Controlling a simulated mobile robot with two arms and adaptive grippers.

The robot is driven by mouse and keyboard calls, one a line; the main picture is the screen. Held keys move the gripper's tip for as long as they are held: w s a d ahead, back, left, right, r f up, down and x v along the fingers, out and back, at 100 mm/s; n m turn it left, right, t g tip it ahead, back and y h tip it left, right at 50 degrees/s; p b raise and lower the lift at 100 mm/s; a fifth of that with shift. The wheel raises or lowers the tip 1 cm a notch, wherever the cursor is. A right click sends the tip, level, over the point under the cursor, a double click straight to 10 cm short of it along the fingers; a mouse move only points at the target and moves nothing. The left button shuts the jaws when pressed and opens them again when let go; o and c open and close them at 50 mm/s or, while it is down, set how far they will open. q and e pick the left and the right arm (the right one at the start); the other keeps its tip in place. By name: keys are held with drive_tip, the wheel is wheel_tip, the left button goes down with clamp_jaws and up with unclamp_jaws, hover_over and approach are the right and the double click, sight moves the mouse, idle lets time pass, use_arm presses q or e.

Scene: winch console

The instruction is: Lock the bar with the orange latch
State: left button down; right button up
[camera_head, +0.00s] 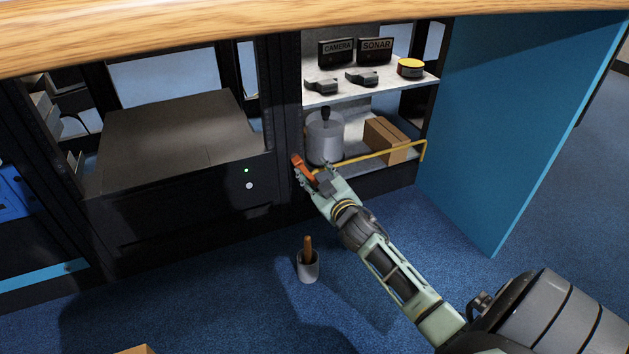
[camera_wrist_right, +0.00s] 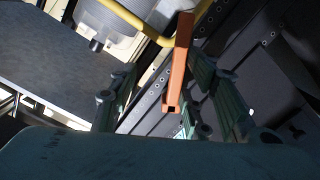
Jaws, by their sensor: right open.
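The yellow bar (camera_head: 376,155) runs across the front of the lower shelf bay in the head view. Its yellow end also shows at the top of the right wrist view (camera_wrist_right: 128,16). The orange latch (camera_head: 301,165) is on the dark post at the bar's left end. In the right wrist view the orange latch (camera_wrist_right: 178,62) stands between the two fingers, with gaps visible on both sides. My right gripper (camera_head: 313,177) is open around the latch; I cannot tell whether a finger touches it. My left gripper is not in view.
Behind the bar stand a grey canister (camera_head: 324,138) and a cardboard box (camera_head: 384,140). The upper shelf (camera_head: 345,95) holds labelled boxes and a yellow-red round item. A cup with a brown handle (camera_head: 308,268) stands on the blue carpet. A blue panel (camera_head: 505,120) bounds the right side.

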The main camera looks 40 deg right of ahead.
drive_tip(key=shift+t, duration=0.4)
drive_tip(key=r, duration=0.5)
drive_tip(key=shift+w+r, duration=0.35)
drive_tip(key=shift+o, duration=0.5)
drive_tip(key=shift+r, duration=0.3)
drive_tip(key=f, duration=0.2)
drive_tip(key=f+g, duration=0.1)
drive_tip(key=f, duration=0.1)
drive_tip(key=shift+s+d, duration=0.3)
drive_tip(key=shift+c, duration=0.5)
drive_tip(key=p+v, duration=0.3)
drive_tip(key=v, duration=0.6)
drive_tip(key=shift+s+f+p, duration=0.2)
drive_tip(key=shift+f+p, duration=0.15)
drive_tip(key=shift+f, duration=0.3)
